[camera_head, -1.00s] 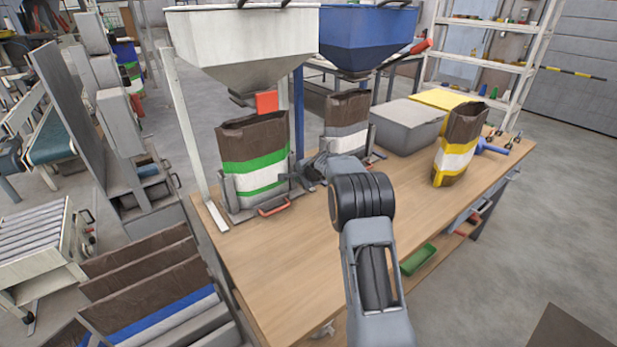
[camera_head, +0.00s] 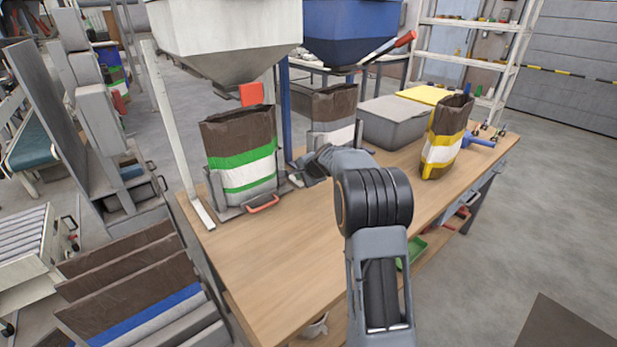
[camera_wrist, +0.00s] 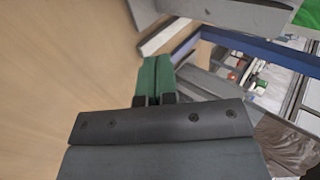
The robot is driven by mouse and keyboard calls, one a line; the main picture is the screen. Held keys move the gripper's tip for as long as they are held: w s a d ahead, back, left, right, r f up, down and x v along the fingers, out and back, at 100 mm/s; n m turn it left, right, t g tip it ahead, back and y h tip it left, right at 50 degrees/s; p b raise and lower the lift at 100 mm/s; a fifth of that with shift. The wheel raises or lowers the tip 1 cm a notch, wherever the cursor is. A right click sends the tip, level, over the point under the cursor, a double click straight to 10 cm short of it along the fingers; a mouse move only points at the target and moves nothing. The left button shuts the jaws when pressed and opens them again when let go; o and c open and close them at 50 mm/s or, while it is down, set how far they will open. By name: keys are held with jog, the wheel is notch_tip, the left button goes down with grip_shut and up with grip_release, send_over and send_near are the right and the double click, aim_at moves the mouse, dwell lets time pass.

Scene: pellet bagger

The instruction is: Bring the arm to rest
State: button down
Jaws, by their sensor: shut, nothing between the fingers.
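My arm reaches over the wooden bench. My gripper (camera_head: 297,178) is partly hidden behind my own wrist in the head view, between the green-striped bag (camera_head: 240,160) and the grey-striped bag (camera_head: 331,115). In the wrist view my gripper (camera_wrist: 154,68) shows its green finger pads pressed together, with nothing between them. It points across the bench top near the foot of the bagging stands. Both bags stand upright and open at the top, under the white hopper (camera_head: 225,45) and the blue hopper (camera_head: 350,35).
A yellow-striped bag (camera_head: 443,150) and a grey bin (camera_head: 393,122) stand on the bench (camera_head: 265,265) to the right. A red-gripped lever (camera_head: 404,39) juts out by the blue hopper. The front of the bench is clear. Several folded bags (camera_head: 135,290) stand at lower left.

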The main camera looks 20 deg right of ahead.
jog(key=a+v, duration=0.1)
jog(key=v, duration=0.6)
jog(key=s+a+f+n+g+p, duration=0.1)
jog(key=s+a+n+g, duration=0.15)
jog(key=s, duration=0.35)
jog(key=s+a+f+n+g+p, duration=0.2)
jog(key=s+n, duration=0.2)
jog(key=s, duration=0.3)
jog(key=s+a+r+n+p, duration=0.2)
jog(key=s+r+n+p, duration=0.1)
jog(key=s, duration=0.3)
jog(key=s+a+r+n+h+p, duration=0.1)
jog(key=s+a+r+n+p, duration=0.1)
jog(key=s+r, duration=0.3)
jog(key=s+a+r+n+g+h+p, duration=0.1)
jog(key=s+a+r+n+p, duration=0.2)
jog(key=s, duration=0.5)
notch_tip(320, 180, up, 2)
jog(key=shift+s+a+r+n+p, duration=0.15)
jog(key=shift+a+n+p, duration=0.2)
jog(key=shift+p, duration=0.5)
